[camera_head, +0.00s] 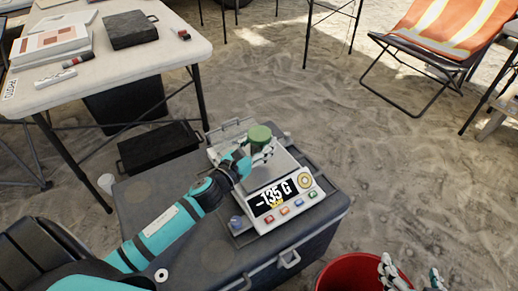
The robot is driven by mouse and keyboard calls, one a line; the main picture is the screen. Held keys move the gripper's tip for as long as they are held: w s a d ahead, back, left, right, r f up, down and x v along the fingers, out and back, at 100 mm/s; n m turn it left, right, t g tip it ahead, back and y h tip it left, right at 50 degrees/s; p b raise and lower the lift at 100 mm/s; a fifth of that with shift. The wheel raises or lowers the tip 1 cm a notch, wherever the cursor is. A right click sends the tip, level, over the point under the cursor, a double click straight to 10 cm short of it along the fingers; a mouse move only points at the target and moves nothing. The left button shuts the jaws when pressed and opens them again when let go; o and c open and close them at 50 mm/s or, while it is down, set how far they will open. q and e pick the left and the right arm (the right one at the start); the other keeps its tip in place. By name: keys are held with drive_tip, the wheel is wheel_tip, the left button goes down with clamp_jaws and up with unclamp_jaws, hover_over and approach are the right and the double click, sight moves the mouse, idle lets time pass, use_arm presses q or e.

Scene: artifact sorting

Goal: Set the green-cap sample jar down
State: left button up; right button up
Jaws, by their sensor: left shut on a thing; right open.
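The green-cap sample jar (259,138) is over the weighing pan of the white scale (296,213), upright with its green cap on top. My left gripper (258,156) is shut on the jar from its left side, and the fingers hide much of its body. The scale display reads about -135 G. I cannot tell whether the jar's base touches the pan.
The scale stands on a large grey case (160,213). A red bucket (345,272) is on the sand at the bottom right. A white table (110,65) with papers and a dark box stands upper left. An orange folding chair (445,30) is upper right, with open sand between.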

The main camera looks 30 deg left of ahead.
sight(259, 148)
use_arm(q)
drive_tip(key=shift+w+a+f, duration=0.1)
drive_tip(key=shift+w+a, duration=0.5)
drive_tip(key=shift+w, duration=0.2)
drive_tip(key=shift+f, duration=0.1)
wheel_tip(259, 148, down, 3)
drive_tip(key=shift+f+b, duration=0.1)
drive_tip(key=shift+b, duration=0.9)
use_arm(e)
drive_tip(key=w+a+r+t+y, duration=0.2)
drive_tip(key=r+t, duration=0.3)
drive_tip(key=r, duration=0.4)
drive_tip(key=shift+w+t, duration=0.4)
drive_tip(key=shift+w, duration=0.25)
use_arm(q)
drive_tip(key=shift+f, duration=0.1)
use_arm(e)
drive_tip(key=shift+a, duration=0.15)
use_arm(q)
drive_tip(key=o, duration=1.3)
use_arm(e)
drive_tip(key=shift+r, duration=0.3)
